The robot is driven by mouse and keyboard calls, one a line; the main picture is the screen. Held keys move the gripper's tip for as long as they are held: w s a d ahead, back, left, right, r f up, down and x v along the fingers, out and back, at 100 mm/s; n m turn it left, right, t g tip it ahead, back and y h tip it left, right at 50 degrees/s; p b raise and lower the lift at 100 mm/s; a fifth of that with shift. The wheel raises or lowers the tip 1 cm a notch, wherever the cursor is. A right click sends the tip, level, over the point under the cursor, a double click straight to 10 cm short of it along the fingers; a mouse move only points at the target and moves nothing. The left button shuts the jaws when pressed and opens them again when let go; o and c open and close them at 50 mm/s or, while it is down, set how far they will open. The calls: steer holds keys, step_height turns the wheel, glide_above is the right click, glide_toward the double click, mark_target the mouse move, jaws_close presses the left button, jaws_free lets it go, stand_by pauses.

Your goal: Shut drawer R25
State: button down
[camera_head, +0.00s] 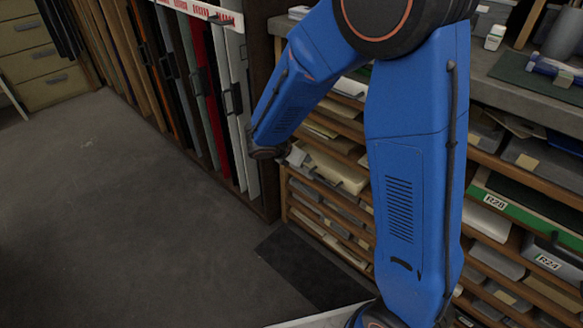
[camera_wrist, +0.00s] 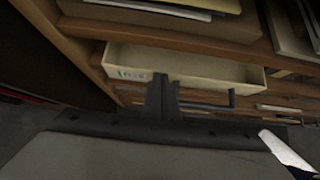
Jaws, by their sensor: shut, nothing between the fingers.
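In the wrist view a shallow cream drawer (camera_wrist: 190,66) sticks out of the wooden shelving. It stands open, and its inside shows. A small label (camera_wrist: 132,75) on its front is blurred; it may read R25. A dark bar handle (camera_wrist: 212,106) runs along the lower front. My gripper (camera_wrist: 162,88) is shut and empty, with its fingers in front of the drawer's face, left of the middle. I cannot tell whether they touch it. In the head view a pale open drawer (camera_head: 345,177) shows beside my arm, partly hidden; I cannot tell if it is the same one.
Shelving with drawers labelled R28 (camera_head: 495,202) and R24 (camera_head: 547,262) is at the right, under a grey worktop (camera_head: 500,75). Upright panels (camera_head: 215,110) stand in a rack at the left. The floor (camera_head: 130,220) is clear apart from a dark mat (camera_head: 310,265).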

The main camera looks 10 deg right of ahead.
steer(key=shift+w+d, duration=0.45)
steer(key=shift+d, duration=0.2)
steer(key=shift+w+d, duration=0.4)
steer(key=shift+d, duration=0.2)
steer(key=shift+r, duration=0.1)
